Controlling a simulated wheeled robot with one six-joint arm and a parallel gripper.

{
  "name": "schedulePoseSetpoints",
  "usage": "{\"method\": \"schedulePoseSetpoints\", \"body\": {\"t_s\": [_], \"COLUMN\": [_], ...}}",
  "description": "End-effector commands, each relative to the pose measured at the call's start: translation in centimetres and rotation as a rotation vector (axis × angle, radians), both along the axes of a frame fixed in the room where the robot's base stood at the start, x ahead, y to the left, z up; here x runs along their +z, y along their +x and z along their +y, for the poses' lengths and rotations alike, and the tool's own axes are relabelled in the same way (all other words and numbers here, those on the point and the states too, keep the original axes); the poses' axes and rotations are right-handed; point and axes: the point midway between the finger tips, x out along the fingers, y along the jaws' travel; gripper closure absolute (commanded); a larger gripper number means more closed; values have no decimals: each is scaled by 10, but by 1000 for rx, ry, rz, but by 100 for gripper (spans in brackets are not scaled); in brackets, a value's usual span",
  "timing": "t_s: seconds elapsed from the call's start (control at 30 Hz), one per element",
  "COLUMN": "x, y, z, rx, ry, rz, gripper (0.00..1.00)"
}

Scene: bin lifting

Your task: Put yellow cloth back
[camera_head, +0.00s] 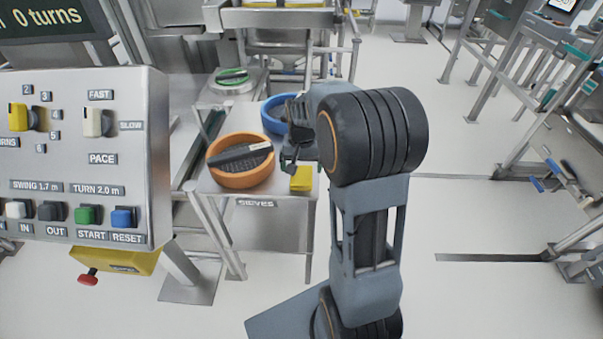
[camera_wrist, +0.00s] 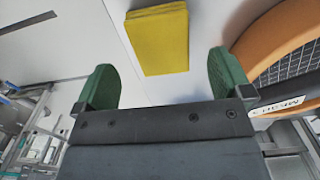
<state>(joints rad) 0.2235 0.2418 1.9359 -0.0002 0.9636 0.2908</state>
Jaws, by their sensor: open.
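The yellow cloth (camera_head: 301,179) lies folded on the front right corner of the small steel table marked SIEVES (camera_head: 255,204). In the wrist view the yellow cloth (camera_wrist: 160,38) lies flat on the pale surface, ahead of my gripper and between the lines of its fingers. My gripper (camera_wrist: 165,85) is open and empty, with its two green fingers apart from the cloth. In the head view my gripper (camera_head: 288,160) is small and partly hidden by my arm, close to the cloth.
An orange sieve (camera_head: 240,180) with a dark object across it stands left of the cloth; its rim shows at right in the wrist view (camera_wrist: 262,55). A blue sieve (camera_head: 270,124) stands behind. A control panel (camera_head: 80,160) fills the left.

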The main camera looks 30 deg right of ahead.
Motion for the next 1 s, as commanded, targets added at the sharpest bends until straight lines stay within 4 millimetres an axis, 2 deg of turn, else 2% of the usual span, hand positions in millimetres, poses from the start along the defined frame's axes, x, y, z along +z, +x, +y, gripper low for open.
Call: {"method": "schedulePoseSetpoints", "body": {"t_s": [0.03, 0.2, 0.47, 0.57, 0.7, 0.9, 1.0], "x": [12, 41, 67, 77, 87, 82, 77], "y": [0, 0, -3, -20, -61, -117, -136], "z": [0, 0, 3, 18, 47, 77, 86], "rx": [0, 0, 13, 69, 206, 389, 450], "ry": [-2, -1, -2, -7, -22, -44, -51], "rz": [-5, -3, -8, -36, -106, -197, -227], "gripper": [3, 3, 3, 3, 3, 3, 3]}}
